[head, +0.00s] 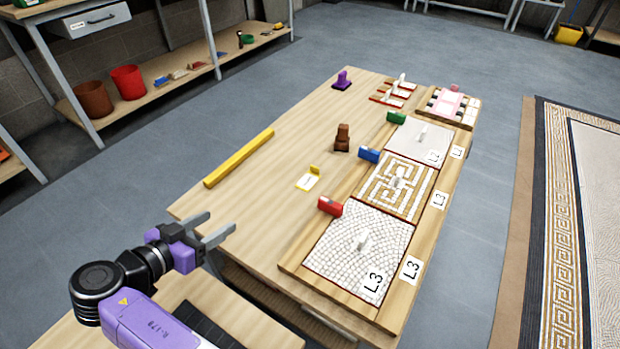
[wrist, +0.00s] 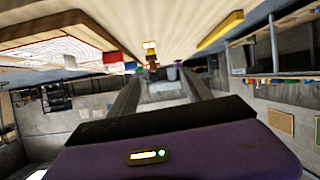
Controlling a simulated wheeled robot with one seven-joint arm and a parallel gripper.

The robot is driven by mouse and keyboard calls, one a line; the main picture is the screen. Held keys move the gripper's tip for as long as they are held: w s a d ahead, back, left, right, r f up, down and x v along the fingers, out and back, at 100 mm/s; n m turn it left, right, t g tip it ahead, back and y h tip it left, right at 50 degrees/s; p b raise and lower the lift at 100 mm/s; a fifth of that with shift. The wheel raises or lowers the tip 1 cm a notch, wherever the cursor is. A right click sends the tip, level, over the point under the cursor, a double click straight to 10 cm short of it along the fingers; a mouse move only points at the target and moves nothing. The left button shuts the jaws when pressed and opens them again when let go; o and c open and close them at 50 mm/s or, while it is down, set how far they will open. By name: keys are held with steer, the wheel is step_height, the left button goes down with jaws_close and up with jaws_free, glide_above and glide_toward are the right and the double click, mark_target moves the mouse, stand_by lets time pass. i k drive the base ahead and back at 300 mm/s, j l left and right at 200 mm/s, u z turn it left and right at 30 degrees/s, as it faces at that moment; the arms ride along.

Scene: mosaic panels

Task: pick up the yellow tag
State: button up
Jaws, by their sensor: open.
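The yellow tag (head: 308,179) lies on the wooden table, left of the mosaic panels. It has a white label face and a raised yellow grip at its far end. In the wrist view the tag (wrist: 149,45) shows small, beyond the gap between my fingers. My gripper (head: 221,226) is open and empty, near the table's left front edge, to the left of the tag and nearer to me. Its fingers also show in the wrist view (wrist: 165,93). The gripper is well apart from the tag.
Near the tag are a brown block (head: 342,138), a red block (head: 330,206), a blue block (head: 369,155) and a green block (head: 396,117). A yellow bar (head: 239,158) lies along the table's left edge. The tabletop (head: 265,195) between gripper and tag looks clear.

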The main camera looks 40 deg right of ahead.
mark_target(312, 176)
steer(key=i+l, duration=0.1)
steer(key=l, duration=0.35)
steer(key=i+l, duration=0.1)
steer(key=l, duration=0.4)
steer(key=i+l, duration=0.1)
steer(key=l, duration=0.35)
